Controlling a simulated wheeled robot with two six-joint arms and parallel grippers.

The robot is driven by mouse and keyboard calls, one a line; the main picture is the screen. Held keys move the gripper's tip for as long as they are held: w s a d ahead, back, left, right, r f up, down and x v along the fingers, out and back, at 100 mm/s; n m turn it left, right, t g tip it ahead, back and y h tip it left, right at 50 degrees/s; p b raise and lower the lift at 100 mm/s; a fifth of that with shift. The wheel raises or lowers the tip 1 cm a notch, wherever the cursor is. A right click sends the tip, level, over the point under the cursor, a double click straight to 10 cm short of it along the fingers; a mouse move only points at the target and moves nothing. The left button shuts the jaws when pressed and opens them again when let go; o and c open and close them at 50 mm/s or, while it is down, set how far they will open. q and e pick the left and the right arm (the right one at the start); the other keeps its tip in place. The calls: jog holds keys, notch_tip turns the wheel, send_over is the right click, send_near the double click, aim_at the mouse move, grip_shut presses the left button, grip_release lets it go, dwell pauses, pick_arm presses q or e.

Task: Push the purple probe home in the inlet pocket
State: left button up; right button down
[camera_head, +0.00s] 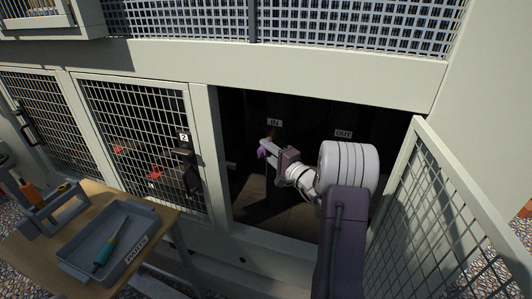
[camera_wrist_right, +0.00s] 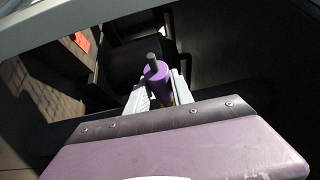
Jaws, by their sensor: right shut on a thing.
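The purple probe (camera_head: 262,152) is in my right gripper (camera_head: 270,148), inside the dark open bay below the IN label (camera_head: 274,123). The right wrist view shows the purple probe (camera_wrist_right: 154,72) as a cylinder with a thin grey tip, between the two pale fingers of my right gripper (camera_wrist_right: 158,92). The fingers are shut on it. The inlet pocket is too dark to make out. I cannot tell whether the probe touches it. My left gripper does not show.
The OUT label (camera_head: 343,133) is to the right of the IN label. An open mesh door (camera_head: 440,215) stands right of my arm. A closed mesh door (camera_head: 135,140) is at left. A grey parts tray (camera_head: 75,262) holds a teal-handled tool (camera_head: 110,247) on a wooden table (camera_head: 165,212).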

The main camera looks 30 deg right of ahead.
jog(key=shift+w+d, duration=0.1)
dwell(0.3)
jog(key=shift+w+d+b, duration=0.75)
jog(key=shift+w+d, duration=0.2)
jog(key=shift+d, duration=0.2)
jog(key=c, duration=1)
grip_release()
jog(key=shift+c, duration=0.2)
jog(key=shift+o, duration=0.4)
jog(key=o, duration=0.4)
